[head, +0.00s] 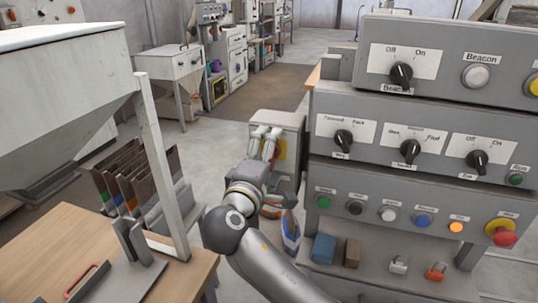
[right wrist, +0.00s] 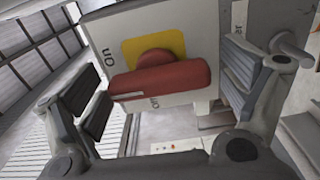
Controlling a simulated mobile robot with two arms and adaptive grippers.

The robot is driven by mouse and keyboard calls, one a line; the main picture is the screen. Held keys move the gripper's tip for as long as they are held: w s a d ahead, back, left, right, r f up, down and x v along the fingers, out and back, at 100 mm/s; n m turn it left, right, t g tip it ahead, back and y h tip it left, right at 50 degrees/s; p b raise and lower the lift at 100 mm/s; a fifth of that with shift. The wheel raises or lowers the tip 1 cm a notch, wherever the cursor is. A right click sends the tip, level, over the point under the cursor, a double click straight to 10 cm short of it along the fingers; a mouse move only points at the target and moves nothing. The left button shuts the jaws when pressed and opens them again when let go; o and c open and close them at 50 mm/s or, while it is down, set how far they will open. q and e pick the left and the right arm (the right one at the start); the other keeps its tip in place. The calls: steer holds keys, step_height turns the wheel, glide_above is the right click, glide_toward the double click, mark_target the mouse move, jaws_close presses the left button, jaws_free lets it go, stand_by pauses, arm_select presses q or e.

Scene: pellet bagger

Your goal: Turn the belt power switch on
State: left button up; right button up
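The belt power switch is a grey-white box (head: 291,125) beyond my right gripper (head: 265,138) in the head view. In the right wrist view it shows a red handle (right wrist: 160,80) on a yellow plate (right wrist: 172,45). The handle lies nearly crosswise, tilted slightly. A label "On" stands left of the plate; another label below the handle is partly hidden. My right gripper (right wrist: 166,88) is open, its fingers on either side of the handle. I see no clear contact between fingers and handle. My left gripper is not in view.
A grey control console (head: 340,105) with knobs, buttons and a red emergency stop stands close on the right. A hopper (head: 65,80) and a wooden table (head: 45,245) are on the left. Padlocks (head: 437,271) and small blocks lie on the console's lower shelf.

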steer(key=v, duration=0.7)
steer(key=shift+s, duration=0.25)
steer(key=shift+r, duration=0.1)
